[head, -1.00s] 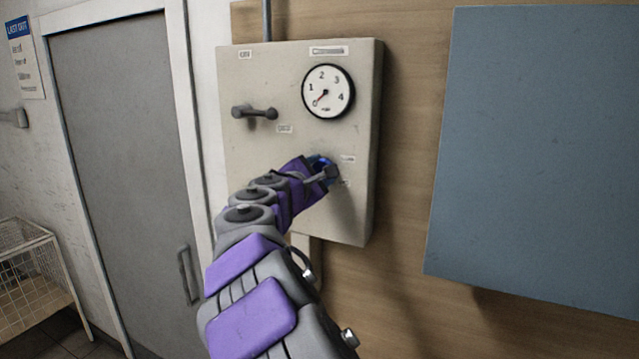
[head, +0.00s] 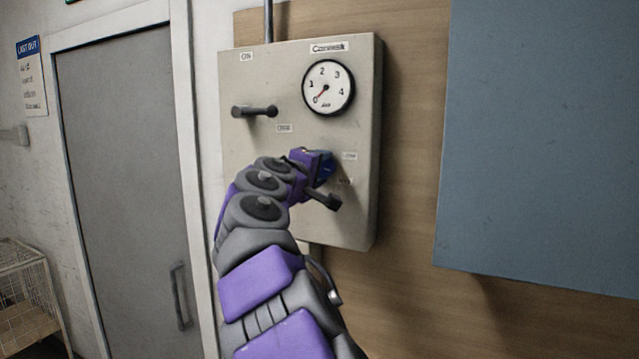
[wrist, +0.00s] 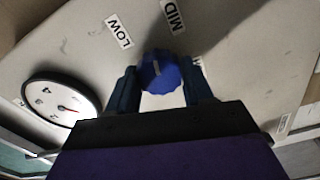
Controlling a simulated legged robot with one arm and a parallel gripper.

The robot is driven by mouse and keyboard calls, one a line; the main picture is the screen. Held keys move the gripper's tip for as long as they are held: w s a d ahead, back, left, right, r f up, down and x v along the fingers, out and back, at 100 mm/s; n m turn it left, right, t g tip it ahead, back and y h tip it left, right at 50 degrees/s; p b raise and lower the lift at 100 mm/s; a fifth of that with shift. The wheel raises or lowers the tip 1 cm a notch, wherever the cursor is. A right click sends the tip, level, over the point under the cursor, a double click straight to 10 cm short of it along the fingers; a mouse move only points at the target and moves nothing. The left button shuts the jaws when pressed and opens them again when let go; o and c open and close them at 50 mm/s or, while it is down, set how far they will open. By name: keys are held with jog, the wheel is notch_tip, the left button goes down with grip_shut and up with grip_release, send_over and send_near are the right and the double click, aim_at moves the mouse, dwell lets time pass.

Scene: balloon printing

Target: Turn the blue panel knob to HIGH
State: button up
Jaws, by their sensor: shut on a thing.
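The blue knob (wrist: 160,72) sits on the grey control panel (head: 240,190) between my fingers in the wrist view. My gripper (wrist: 162,88) is shut on it, one dark finger on each side. A pale line on the knob's face points roughly between the LOW label (wrist: 118,31) and the MID label (wrist: 172,16). Part of another white label shows behind the right finger; I cannot read it. In the head view my gripper (head: 327,180) is at the panel's lower right and mostly hides the knob.
The panel carries a gauge (head: 328,87) with its red needle near 0, also in the wrist view (wrist: 62,101), and a dark lever (head: 255,111) at upper left. A blue-grey board (head: 545,140) is at right. A grey door (head: 120,190) and wire basket (head: 25,290) are at left.

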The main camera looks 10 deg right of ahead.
jog(key=m+b, duration=0.4)
jog(key=m, duration=1.6)
jog(key=shift+f+m, duration=0.1)
jog(key=shift+m, duration=0.3)
jog(key=o, duration=0.9)
jog(key=shift+w+a, duration=0.1)
jog(key=shift+w, duration=0.05)
jog(key=shift+o, duration=0.7)
jog(key=b+v, duration=0.1)
jog(key=v, duration=1.6)
jog(key=shift+s+a, duration=0.2)
